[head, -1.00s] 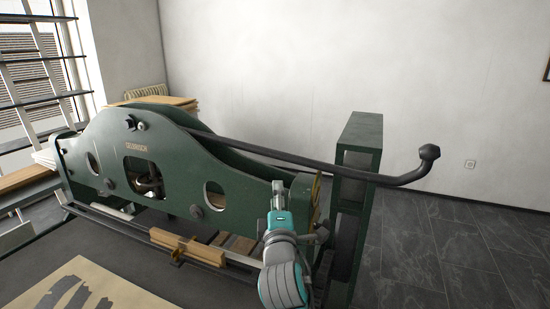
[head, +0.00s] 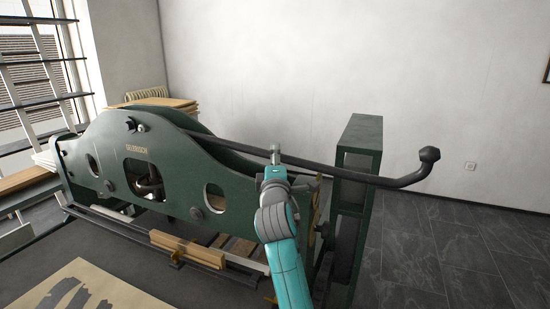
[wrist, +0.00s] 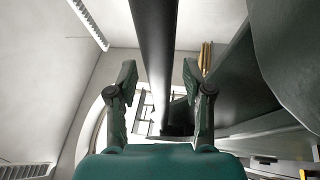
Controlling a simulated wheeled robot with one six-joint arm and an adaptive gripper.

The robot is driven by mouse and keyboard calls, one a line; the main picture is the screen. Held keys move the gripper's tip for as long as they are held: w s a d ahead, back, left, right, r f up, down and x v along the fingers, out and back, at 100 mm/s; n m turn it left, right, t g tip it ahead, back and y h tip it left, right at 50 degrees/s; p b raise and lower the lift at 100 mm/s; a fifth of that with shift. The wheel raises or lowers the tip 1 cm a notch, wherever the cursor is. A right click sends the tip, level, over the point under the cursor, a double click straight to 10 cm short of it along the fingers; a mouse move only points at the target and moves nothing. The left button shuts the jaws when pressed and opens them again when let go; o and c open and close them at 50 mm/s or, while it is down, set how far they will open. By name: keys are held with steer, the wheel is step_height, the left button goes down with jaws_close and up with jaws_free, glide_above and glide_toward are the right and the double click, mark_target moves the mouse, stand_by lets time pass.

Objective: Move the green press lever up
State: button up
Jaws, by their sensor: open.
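The press lever is a long dark bar (head: 330,168) on the green press (head: 165,165). It slopes gently down from the press side to an upturned, knobbed end (head: 429,155) at the right. My gripper (head: 275,150) is at the middle stretch of the bar, its tip overlapping the bar in the head view. In the wrist view my two fingers (wrist: 158,72) are apart, with the dark bar (wrist: 154,40) running lengthwise in line with the gap between them. The fingers do not touch the bar there. How deep it sits between them I cannot tell.
A wooden block (head: 188,248) lies on the press's front rail. A printed sheet (head: 85,290) lies at lower left. The floor at right is clear.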

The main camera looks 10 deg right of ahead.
steer(key=shift+w+d+r, duration=0.1)
steer(key=shift+w, duration=0.3)
jaws_close()
steer(key=shift+r, duration=0.1)
